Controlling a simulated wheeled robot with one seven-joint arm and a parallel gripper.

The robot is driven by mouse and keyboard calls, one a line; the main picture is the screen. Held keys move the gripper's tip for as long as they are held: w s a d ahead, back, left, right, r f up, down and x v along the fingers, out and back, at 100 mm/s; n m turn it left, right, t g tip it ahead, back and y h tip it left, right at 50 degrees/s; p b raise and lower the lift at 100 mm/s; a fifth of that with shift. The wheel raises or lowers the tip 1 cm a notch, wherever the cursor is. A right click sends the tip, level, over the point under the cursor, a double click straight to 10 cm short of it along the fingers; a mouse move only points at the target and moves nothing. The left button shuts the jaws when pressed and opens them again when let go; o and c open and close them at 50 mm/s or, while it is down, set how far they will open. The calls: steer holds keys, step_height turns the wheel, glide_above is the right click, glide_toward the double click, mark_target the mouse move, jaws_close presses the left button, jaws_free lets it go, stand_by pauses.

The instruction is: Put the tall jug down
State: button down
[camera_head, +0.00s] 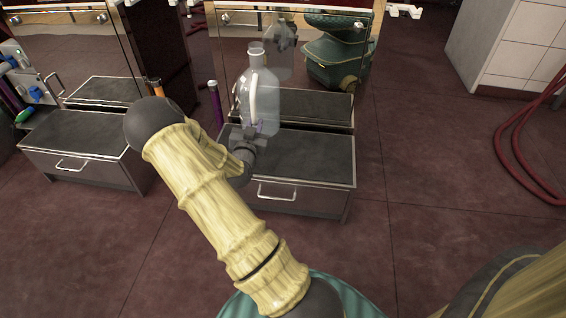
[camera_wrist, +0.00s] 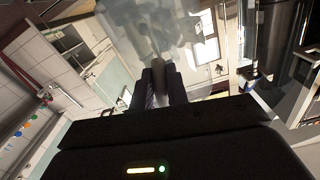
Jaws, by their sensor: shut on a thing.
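The tall jug (camera_head: 262,95) is clear, with a narrow neck and a pale handle, and it stands upright in the head view. My gripper (camera_head: 250,132) is shut on it, low on its near side. In the wrist view my gripper's dark fingers (camera_wrist: 157,88) close together, with the see-through jug (camera_wrist: 155,30) filling the space beyond them. The jug's base overlaps the back left of the dark-topped drawer unit (camera_head: 308,160). I cannot tell whether the base touches that top. My gripper partly hides the lower part of the jug.
A mirrored panel (camera_head: 310,75) behind the jug reflects it. An orange-topped rod (camera_head: 156,87) and a purple rod (camera_head: 215,100) stand to its left. Another drawer unit (camera_head: 80,140) is further left. Red hose (camera_head: 520,150) lies at the right. The floor between is clear.

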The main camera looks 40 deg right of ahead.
mark_target(268, 126)
steer(key=f+b, duration=0.1)
steer(key=d+f+b, duration=0.1)
steer(key=s+f, duration=0.1)
steer(key=shift+d+f+m+g+h+b, duration=0.15)
steer(key=shift+d+m+g+h+b, duration=0.15)
steer(key=shift+d+g+b, duration=0.1)
steer(key=shift+s+d+f+b, duration=0.15)
steer(key=shift+d+f+b, duration=0.1)
steer(key=shift+b, duration=0.1)
steer(key=shift+s+d+r, duration=0.1)
steer(key=shift+d+r, duration=0.05)
step_height(268, 126, down, 6)
steer(key=b, duration=0.4)
steer(key=shift+f+b, duration=1.25)
steer(key=shift+f, duration=0.75)
